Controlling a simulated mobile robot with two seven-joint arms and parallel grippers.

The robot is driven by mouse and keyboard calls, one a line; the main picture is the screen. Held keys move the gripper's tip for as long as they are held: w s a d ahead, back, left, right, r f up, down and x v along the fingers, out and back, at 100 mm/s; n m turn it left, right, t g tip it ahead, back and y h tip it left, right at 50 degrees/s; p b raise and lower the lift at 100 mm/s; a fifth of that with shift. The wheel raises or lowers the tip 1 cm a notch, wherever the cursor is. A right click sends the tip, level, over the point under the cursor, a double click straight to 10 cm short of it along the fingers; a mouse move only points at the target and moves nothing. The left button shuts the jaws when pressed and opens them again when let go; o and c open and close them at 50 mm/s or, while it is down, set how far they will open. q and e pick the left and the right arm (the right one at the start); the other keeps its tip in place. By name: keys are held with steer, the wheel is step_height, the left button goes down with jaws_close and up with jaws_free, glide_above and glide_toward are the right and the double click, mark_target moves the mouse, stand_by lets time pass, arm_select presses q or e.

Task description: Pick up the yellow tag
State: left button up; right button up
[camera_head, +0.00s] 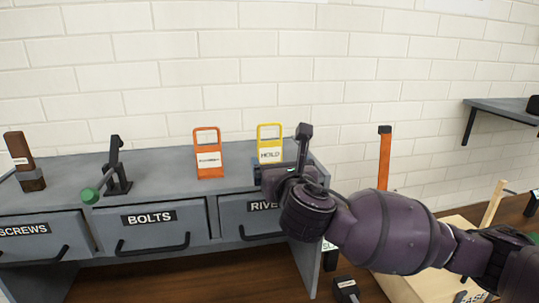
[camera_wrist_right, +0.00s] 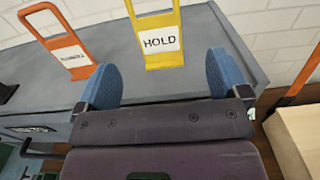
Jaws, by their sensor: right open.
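The yellow tag (camera_head: 269,155) stands upright on the grey workbench top, near its right end. It has an open frame at its top and a white label reading HOLD. My right gripper (camera_head: 283,157) is just in front of it and hides its lower part in the head view. In the right wrist view the yellow tag (camera_wrist_right: 160,42) stands ahead, between the lines of the two blue finger pads. The right gripper (camera_wrist_right: 163,77) is open, with nothing between its fingers. My left gripper is not in view.
An orange tag (camera_head: 209,160) stands left of the yellow one. A green-tipped lever (camera_head: 115,170) and a brown block (camera_head: 24,165) are farther left. Labelled drawers (camera_head: 150,228) line the bench front. A wooden box (camera_head: 410,285) and an orange post (camera_head: 384,158) stand to the right.

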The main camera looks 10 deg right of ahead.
mark_target(270, 149)
steer(key=shift+w, duration=5.15)
steer(key=shift+a, duration=0.1)
steer(key=c, duration=1)
steer(key=shift+r, duration=0.1)
